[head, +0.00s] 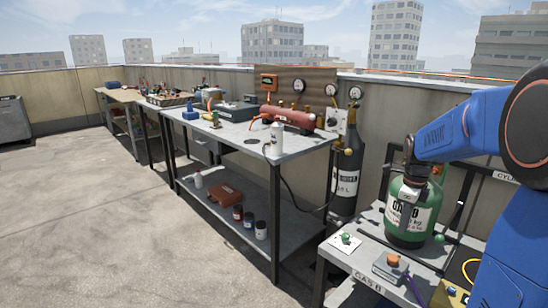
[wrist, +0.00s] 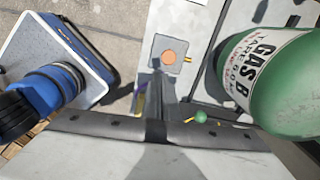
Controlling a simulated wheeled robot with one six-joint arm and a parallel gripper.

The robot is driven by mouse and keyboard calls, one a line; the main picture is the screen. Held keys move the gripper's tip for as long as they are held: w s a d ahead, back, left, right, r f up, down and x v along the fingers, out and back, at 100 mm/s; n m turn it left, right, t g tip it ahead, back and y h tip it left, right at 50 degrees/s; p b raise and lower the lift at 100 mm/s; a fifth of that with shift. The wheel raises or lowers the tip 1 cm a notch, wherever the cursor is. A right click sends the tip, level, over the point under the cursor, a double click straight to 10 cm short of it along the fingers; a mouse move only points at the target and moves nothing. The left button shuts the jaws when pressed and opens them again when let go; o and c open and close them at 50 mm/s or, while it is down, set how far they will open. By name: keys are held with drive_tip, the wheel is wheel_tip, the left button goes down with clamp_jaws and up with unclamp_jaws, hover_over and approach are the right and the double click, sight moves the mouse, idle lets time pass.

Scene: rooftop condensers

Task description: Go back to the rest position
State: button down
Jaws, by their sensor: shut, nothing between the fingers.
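My gripper (head: 405,222) hangs from the blue arm at the right of the head view, pointing down in front of the green GAS B cylinder (head: 420,222). Whether it touches the cylinder is hard to tell. In the wrist view my gripper (wrist: 156,130) shows its two grey fingers meeting along the bottom, shut and empty. The green cylinder (wrist: 275,85) stands to the right of the fingers there. A grey box with an orange knob (wrist: 168,57) lies beyond them.
The near bench (head: 350,268) also bears a small green-knobbed item on a white card (head: 345,241) and a grey box (head: 390,268). A longer workbench (head: 240,140) holds a red tank (head: 288,117) and a white bottle (head: 276,132). Open concrete floor (head: 90,220) lies left.

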drive_tip(key=s+a+r+n+t, duration=0.1)
drive_tip(key=s+a+n, duration=0.5)
drive_tip(key=s+n, duration=0.3)
drive_tip(key=s+a+r+n+t, duration=0.1)
drive_tip(key=s+a+n+t, duration=0.1)
drive_tip(key=s+a+n, duration=0.3)
drive_tip(key=s+a+n+t, duration=0.1)
drive_tip(key=s+a+n, duration=0.5)
drive_tip(key=s+n, duration=0.7)
drive_tip(key=shift+s+a+r+t, duration=0.3)
drive_tip(key=shift+s+r, duration=0.1)
drive_tip(key=shift+s, duration=0.05)
drive_tip(key=shift+d, duration=0.1)
idle(0.3)
